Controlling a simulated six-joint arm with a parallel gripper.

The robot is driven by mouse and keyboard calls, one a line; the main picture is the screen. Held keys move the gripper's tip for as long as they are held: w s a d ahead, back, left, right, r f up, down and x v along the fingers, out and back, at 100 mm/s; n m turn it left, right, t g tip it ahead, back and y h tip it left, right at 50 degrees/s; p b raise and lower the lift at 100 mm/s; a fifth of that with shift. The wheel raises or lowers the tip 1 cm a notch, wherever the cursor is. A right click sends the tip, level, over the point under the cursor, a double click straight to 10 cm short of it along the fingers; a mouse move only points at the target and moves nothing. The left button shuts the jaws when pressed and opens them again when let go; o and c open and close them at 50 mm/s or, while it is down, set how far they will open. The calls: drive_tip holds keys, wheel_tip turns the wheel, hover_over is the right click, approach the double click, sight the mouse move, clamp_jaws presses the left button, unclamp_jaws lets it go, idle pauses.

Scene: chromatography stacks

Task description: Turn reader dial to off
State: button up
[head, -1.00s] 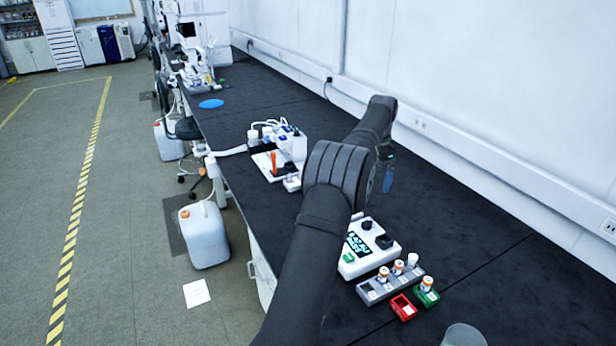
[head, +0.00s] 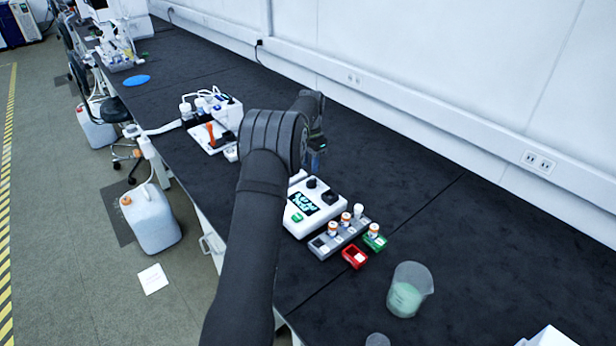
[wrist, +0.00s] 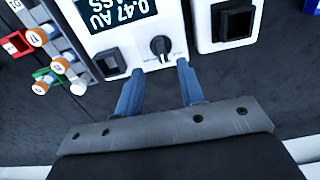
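A black square part (wrist: 107,62) sits beside the dial. My gripper (wrist: 161,76) is open and empty, its two blue fingers pointing at the reader. The dial lies just past the fingertips, roughly centred between them. In the head view my gripper (head: 317,160) hangs above and behind the dial; contact is not visible.
A grey rack (head: 322,247) with several orange-labelled vials stands right of the reader, near red (head: 354,262) and green (head: 376,243) holders. A beaker (head: 408,290) of greenish liquid is farther right. Another white device (head: 225,135) stands left. Open bench lies behind toward the wall.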

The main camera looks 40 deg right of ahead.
sight(310, 181)
wheel_tip(310, 181, down, 7)
drive_tip(key=shift+r, duration=0.1)
idle(0.3)
clamp_jaws()
